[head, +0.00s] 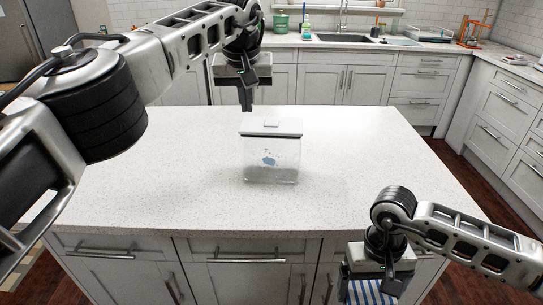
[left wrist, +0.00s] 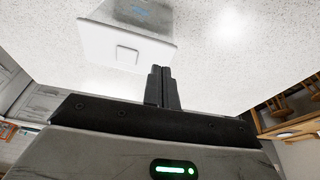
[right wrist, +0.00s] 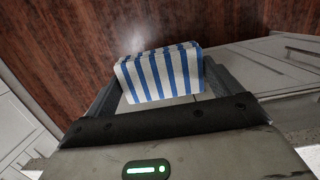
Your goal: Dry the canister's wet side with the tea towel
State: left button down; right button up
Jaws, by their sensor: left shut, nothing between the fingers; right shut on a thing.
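The canister (head: 271,158) stands upright on the island countertop, a clear box with a white lid and a blue patch on the side facing me. It also shows at the top of the left wrist view (left wrist: 127,40). My left gripper (head: 247,104) is shut and empty, just behind and above the canister's lid at its left. My right gripper (head: 372,285) is shut on the blue-and-white striped tea towel (head: 368,292), low at the front right beside the island. The folded towel fills the jaws in the right wrist view (right wrist: 160,75).
The white speckled countertop (head: 150,190) is otherwise clear around the canister. Its front edge lies between the canister and my right gripper. A back counter holds a sink (head: 342,37), a green jar (head: 281,23) and an orange stand (head: 475,32).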

aim_at(248, 131)
pick_arm(q)
jog(key=shift+f, duration=2.35)
jog(key=shift+f, duration=0.1)
dwell(0.4)
notch_tip(248, 131, up, 6)
dwell(0.6)
